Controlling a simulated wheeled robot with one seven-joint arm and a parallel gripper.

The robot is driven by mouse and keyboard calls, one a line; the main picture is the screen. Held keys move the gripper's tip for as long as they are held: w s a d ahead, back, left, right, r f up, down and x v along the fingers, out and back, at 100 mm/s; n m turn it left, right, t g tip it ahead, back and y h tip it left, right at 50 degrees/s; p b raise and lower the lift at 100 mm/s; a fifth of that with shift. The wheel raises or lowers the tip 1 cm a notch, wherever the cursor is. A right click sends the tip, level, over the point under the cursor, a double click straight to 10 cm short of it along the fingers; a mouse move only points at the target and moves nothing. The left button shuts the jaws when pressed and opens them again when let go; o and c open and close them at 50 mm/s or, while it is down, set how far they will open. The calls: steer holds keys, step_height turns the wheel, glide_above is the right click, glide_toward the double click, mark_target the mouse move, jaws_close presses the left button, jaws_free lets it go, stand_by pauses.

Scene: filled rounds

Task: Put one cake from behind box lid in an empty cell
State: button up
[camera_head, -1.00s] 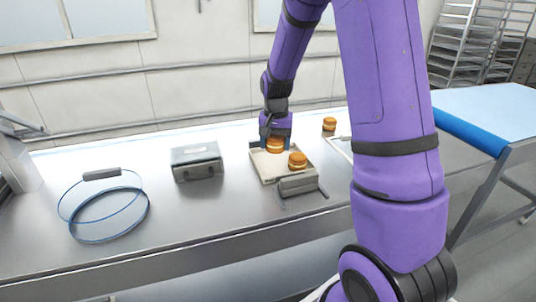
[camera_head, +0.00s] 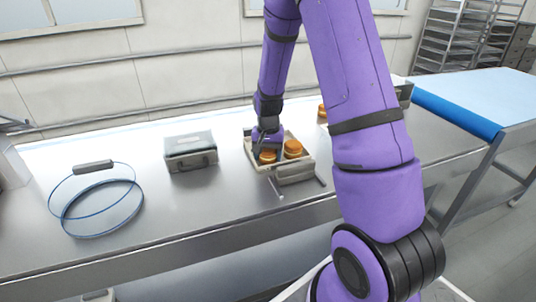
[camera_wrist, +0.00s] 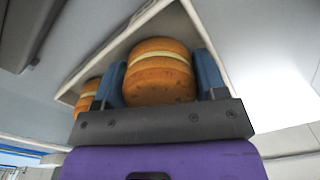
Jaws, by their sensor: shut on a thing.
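My gripper (camera_head: 267,143) points down over the shallow cream tray (camera_head: 249,152) on the steel counter. Its blue fingers are shut on an orange-brown cake (camera_head: 268,157) with a pale middle band, low at the tray's front left. In the wrist view this cake (camera_wrist: 160,72) sits between both fingers. Whether it touches the tray floor I cannot tell. A second cake (camera_head: 293,149) sits in the tray to the right; a cake also shows at the left of the wrist view (camera_wrist: 88,97). A third cake (camera_head: 322,112) stands farther back, partly hidden by my arm.
A closed grey metal case (camera_head: 191,152) stands left of the tray. A blue wire hoop (camera_head: 102,208) lies farther left. A dark upright panel (camera_head: 405,95) shows behind my arm at right. The counter between case and hoop is clear. A blue-edged table (camera_head: 455,115) stands at right.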

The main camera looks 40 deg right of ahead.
steer(key=shift+f, duration=0.1)
steer(key=o, duration=0.4)
step_height(320, 180, up, 12)
steer(key=shift+r, duration=0.15)
steer(key=s+a+r+n+t, duration=0.1)
steer(key=s+a+r+n, duration=0.1)
steer(key=s+a+r, duration=0.35)
steer(key=s+a+r+n+t, duration=0.25)
steer(key=s+r, duration=0.35)
steer(key=r, duration=0.3)
steer(key=shift+s+a+r+n+t, duration=0.3)
steer(key=shift+s+a+r+n, duration=0.5)
steer(key=shift+s, duration=1.7)
steer(key=shift+s+a+r+n+t, duration=0.25)
steer(key=shift+s+a+r+n, duration=0.5)
steer(key=shift+s, duration=1.75)
steer(key=shift+s+a+r+n+t, duration=0.3)
steer(key=shift+s+a+r+n, duration=0.45)
steer(key=shift+s, duration=1.75)
